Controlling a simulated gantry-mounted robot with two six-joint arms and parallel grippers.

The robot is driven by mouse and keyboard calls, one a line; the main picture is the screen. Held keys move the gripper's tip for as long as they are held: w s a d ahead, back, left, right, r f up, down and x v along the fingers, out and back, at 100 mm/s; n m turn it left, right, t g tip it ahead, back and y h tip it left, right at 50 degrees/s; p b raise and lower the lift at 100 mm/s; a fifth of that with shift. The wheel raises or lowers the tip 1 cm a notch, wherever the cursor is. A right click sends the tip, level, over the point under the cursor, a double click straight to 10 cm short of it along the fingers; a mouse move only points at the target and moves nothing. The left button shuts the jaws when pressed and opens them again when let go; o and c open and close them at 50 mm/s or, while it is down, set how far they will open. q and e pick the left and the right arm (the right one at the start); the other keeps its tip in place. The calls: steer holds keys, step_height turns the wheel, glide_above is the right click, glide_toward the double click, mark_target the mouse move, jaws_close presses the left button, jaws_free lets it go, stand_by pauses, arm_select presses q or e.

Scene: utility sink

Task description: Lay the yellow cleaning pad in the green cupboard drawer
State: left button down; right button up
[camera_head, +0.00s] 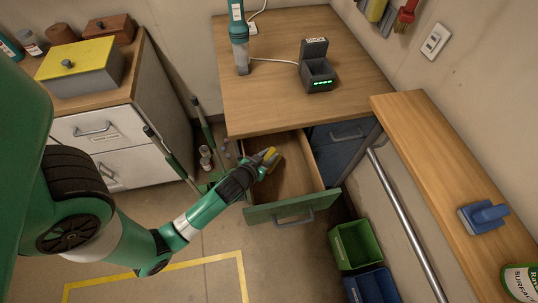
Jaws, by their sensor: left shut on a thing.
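The green cupboard drawer (293,207) is pulled open below the wooden worktop, its wooden inside showing. My left gripper (268,158) reaches in over the left side of the drawer opening. It is shut on the yellow cleaning pad (271,153), of which only a small part shows past the fingers. I cannot tell whether the pad touches the drawer floor. My right gripper is not in view.
A blue drawer (340,134) beside the open one is closed. Green (355,245) and blue (371,287) bins stand on the floor at right. A metal rail (405,222) runs along the right shelf. Brushes with long handles (173,158) lean left of the cupboard.

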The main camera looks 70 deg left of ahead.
arm_select(q)
steer(key=shift+f, duration=0.4)
steer(key=c, duration=0.6)
jaws_free()
steer(key=shift+r, duration=0.3)
steer(key=shift+r+p, duration=0.6)
steer(key=v, duration=1.1)
steer(key=shift+s+d, duration=0.3)
